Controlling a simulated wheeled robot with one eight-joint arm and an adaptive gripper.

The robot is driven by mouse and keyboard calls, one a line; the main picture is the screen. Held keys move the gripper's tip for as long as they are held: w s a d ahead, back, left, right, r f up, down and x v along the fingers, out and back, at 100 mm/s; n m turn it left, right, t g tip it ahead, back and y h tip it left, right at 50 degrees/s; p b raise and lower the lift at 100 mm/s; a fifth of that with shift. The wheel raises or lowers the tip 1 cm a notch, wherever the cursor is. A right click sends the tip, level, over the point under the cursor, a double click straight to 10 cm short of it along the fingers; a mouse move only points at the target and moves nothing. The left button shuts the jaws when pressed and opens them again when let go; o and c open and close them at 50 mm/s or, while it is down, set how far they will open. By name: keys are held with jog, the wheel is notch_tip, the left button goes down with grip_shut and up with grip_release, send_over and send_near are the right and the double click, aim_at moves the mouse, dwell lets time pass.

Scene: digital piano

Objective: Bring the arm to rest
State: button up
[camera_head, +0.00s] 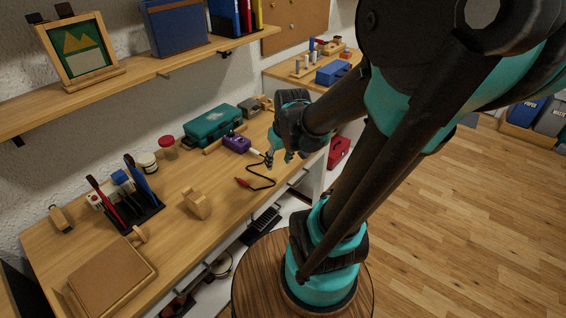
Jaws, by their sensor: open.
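My arm rises from its round base at the bottom right and bends over toward the desk. My gripper (279,158) hangs at the arm's far end, over the right front part of the wooden desk (185,235). It is open, and I see nothing between its fingers. I cannot tell whether the fingertips touch the cable or the desk.
A teal case (212,126) stands behind the purple box. A wooden block (196,203), a black organizer (133,212) and a brown board (110,278) are on the left part of the desk. A shelf (140,75) runs above. Wooden floor (450,230) is open at right.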

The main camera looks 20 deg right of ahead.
jog(key=shift+s+d+f, duration=0.15)
jog(key=shift+s+f, duration=0.15)
jog(key=shift+s, duration=0.25)
jog(key=s+f, duration=0.1)
jog(key=s+f+m, duration=0.1)
jog(key=s, duration=0.1)
jog(key=s+m, duration=0.1)
jog(key=s, duration=0.1)
jog(key=shift+d+f+t+h, duration=0.2)
jog(key=shift+f+t+h, duration=0.1)
jog(key=shift+f, duration=0.1)
